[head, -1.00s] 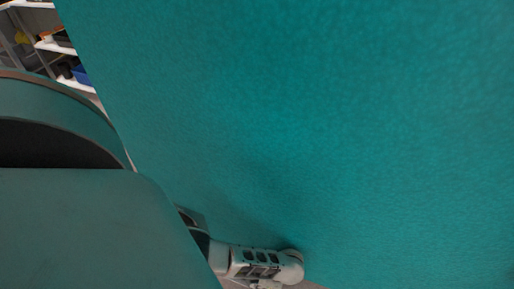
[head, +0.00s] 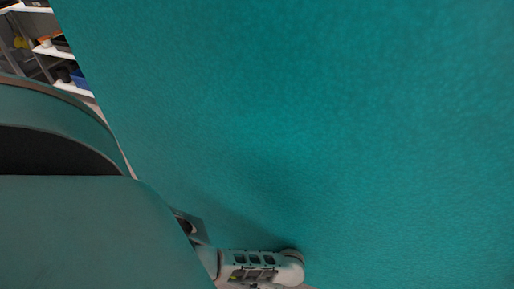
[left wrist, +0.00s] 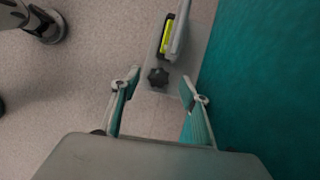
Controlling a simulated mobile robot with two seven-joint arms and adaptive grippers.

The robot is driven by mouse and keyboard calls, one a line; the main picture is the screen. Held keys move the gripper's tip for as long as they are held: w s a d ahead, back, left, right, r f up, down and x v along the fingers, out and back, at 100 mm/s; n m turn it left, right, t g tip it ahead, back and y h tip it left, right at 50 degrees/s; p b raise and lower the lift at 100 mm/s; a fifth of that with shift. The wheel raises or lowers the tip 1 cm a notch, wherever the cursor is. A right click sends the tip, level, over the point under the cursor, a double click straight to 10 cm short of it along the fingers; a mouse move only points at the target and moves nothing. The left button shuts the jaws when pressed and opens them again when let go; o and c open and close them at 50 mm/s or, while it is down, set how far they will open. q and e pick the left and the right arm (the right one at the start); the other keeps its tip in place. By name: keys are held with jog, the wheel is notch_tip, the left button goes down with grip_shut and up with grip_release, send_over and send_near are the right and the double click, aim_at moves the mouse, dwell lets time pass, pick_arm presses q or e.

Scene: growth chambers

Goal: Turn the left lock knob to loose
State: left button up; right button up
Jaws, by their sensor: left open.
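A dark, lobed knob (left wrist: 158,76) shows in the left wrist view on a grey bracket (left wrist: 188,75). A yellow-green strip (left wrist: 167,36) and a grey bar lie just beyond it. My left gripper (left wrist: 157,90) is open. Its two fingers stand on either side of the knob in the picture, and the knob appears between and slightly beyond the tips. I see no contact, and the depth between tips and knob is hard to judge. In the head view the knob and the gripper's fingers are hidden. My right gripper is in neither view.
A large teal surface (head: 330,120) fills most of the head view. A teal wall (left wrist: 270,80) stands close to the right of the left gripper. Shelves with several items (head: 58,50) stand at the far upper left.

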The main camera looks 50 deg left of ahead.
pick_arm(q)
notch_tip(320, 180, up, 7)
dwell(0.4)
